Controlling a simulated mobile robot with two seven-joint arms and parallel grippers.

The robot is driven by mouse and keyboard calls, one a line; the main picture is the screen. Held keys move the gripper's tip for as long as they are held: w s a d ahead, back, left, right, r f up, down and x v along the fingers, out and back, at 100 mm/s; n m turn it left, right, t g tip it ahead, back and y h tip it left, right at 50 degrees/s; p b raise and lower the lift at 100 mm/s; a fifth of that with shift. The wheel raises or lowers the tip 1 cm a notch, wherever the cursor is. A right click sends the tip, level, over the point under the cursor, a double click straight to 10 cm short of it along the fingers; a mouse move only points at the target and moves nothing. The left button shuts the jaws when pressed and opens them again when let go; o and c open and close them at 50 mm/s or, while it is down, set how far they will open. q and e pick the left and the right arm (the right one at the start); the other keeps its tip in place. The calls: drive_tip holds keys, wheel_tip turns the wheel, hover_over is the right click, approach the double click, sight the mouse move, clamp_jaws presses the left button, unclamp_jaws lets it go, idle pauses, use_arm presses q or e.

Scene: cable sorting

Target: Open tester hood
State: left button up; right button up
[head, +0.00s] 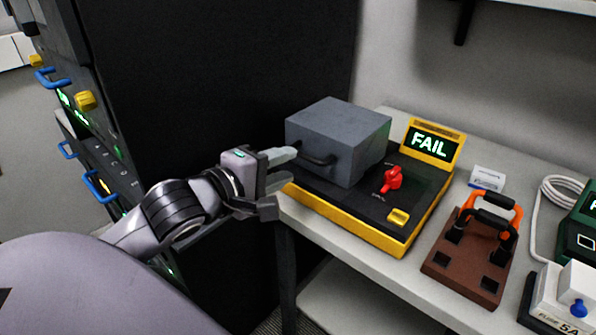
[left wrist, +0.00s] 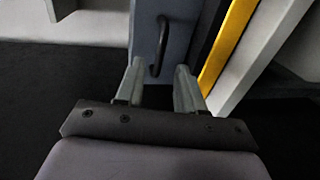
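The tester has a black and yellow base (head: 372,232) and sits on the light table. Its grey box-shaped hood (head: 340,135) is down on the base. A dark bar handle (head: 316,160) is on the hood's left-facing side. My left gripper (head: 290,168) is open and empty right beside this handle. In the left wrist view the handle (left wrist: 161,45) lies just ahead of the spread fingers (left wrist: 160,70), in line with the gap between them. I cannot tell if a finger touches it. What is under the hood is hidden. My right gripper is not in view.
The tester's screen (head: 432,142) reads FAIL, and a red lever (head: 391,180) stands right of the hood. A brown fixture (head: 466,262) with orange and black handles is to the right. A tall dark cabinet (head: 220,80) rises behind my left arm.

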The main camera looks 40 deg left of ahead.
sight(304, 158)
use_arm(q)
drive_tip(key=b+x, duration=0.3)
drive_tip(key=shift+w, duration=0.2)
drive_tip(key=shift+w+f, duration=0.2)
drive_tip(key=shift+w, duration=0.45)
clamp_jaws()
